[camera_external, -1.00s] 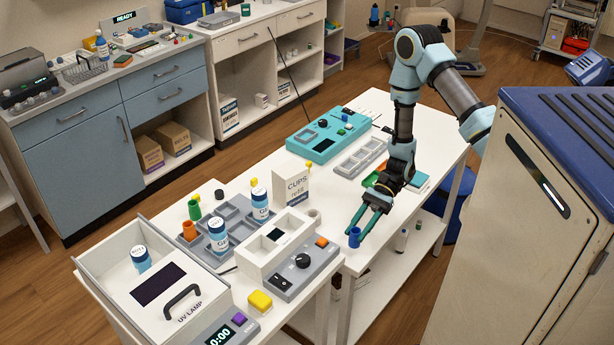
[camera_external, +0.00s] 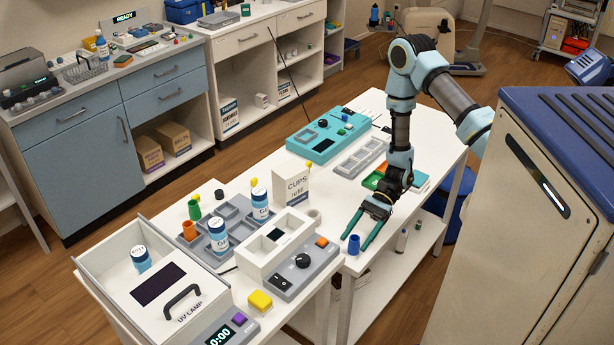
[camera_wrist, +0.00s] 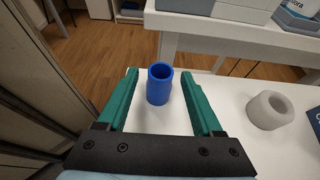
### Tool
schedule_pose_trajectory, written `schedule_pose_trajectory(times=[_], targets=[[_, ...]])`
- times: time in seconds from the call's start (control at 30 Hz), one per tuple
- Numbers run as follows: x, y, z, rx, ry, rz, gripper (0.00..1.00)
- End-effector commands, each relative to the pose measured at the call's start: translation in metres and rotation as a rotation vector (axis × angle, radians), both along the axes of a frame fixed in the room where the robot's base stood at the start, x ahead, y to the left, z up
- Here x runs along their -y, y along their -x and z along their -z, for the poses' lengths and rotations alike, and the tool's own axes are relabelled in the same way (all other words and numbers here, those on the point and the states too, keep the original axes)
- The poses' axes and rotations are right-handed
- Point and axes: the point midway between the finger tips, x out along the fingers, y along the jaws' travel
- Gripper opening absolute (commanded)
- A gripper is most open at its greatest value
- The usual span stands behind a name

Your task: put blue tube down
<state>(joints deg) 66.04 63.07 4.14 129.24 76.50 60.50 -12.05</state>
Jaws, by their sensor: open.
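The blue tube (camera_external: 354,244) stands upright on the white table (camera_external: 380,238), close to its front edge. In the wrist view the blue tube (camera_wrist: 160,84) shows its open, hollow top, and it sits between the two green fingers with a gap on each side. My gripper (camera_external: 361,234) is open and low over the table around the tube. In the wrist view my gripper (camera_wrist: 160,80) also shows its fingers apart, touching neither side of the tube.
A grey-white ring-shaped cup (camera_wrist: 268,110) stands to the right of the tube in the wrist view. A grey control box (camera_external: 302,265) and a white tray box (camera_external: 272,243) stand to the left. The table edge and floor lie just beyond the tube.

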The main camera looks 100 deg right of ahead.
Motion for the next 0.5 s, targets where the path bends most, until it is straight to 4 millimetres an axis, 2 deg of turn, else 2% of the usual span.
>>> schedule_pose_trajectory(times=[0.23,0.37,0.5], targets=[[0.0,0.0,-0.004,0.001,0.001,0.0,0.67],[0.013,0.011,-0.007,0.002,0.004,0.003,0.67],[0.033,0.031,-0.017,0.002,0.006,0.004,0.67]])
